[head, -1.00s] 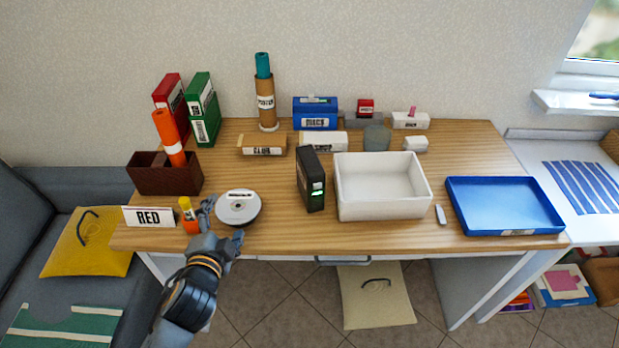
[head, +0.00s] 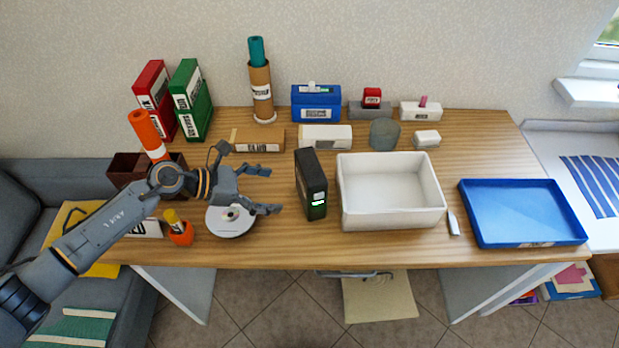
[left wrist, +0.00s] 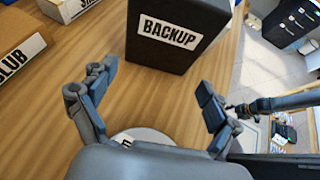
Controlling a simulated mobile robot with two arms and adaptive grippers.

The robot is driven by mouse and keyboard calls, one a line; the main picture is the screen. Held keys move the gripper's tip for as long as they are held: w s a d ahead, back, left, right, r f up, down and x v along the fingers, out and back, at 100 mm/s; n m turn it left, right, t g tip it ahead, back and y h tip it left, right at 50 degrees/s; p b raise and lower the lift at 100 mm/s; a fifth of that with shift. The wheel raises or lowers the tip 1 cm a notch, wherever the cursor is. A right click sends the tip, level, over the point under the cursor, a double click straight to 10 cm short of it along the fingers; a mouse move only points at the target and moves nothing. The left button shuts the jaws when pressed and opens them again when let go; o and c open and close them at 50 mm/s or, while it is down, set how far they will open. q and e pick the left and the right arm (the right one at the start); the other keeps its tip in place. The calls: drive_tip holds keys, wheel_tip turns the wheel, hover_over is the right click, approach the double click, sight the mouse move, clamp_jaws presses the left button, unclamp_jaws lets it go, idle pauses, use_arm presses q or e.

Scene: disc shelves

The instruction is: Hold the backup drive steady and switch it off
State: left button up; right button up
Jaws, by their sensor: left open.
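The backup drive (head: 311,183) is a black upright box standing on the desk, left of the white bin. A lit white-green patch shows low on its front. In the left wrist view its side (left wrist: 180,30) bears a BACKUP label. My left gripper (head: 273,190) is open and empty, just left of the drive, its fingers pointing at it. In the left wrist view the open fingers (left wrist: 156,80) are apart from the box, which lies ahead of them. A dark jointed shape at the right of that view looks like my right arm; its gripper is unclear.
A disc spindle (head: 231,222) lies under my left gripper, beside an orange bottle (head: 180,234). The white bin (head: 390,218) stands close to the drive's right. A CLUB box (head: 258,139) and a white box (head: 325,136) are behind. Bare desk lies in front of the drive.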

sight(301, 193)
use_arm(q)
drive_tip(key=shift+d+f, duration=0.3)
drive_tip(key=shift+d, duration=0.25)
drive_tip(key=b+x, duration=0.2)
drive_tip(key=x, duration=0.5)
drive_tip(key=shift+f, duration=0.1)
drive_tip(key=shift+b+x, duration=0.35)
drive_tip(key=shift+x, duration=0.45)
drive_tip(key=shift+w, duration=0.1)
use_arm(e)
drive_tip(key=f, duration=0.2)
drive_tip(key=shift+s+f, duration=0.2)
drive_tip(key=shift+f, duration=0.15)
use_arm(q)
clamp_jaws()
drive_tip(key=shift+c, duration=1.4)
unclamp_jaws()
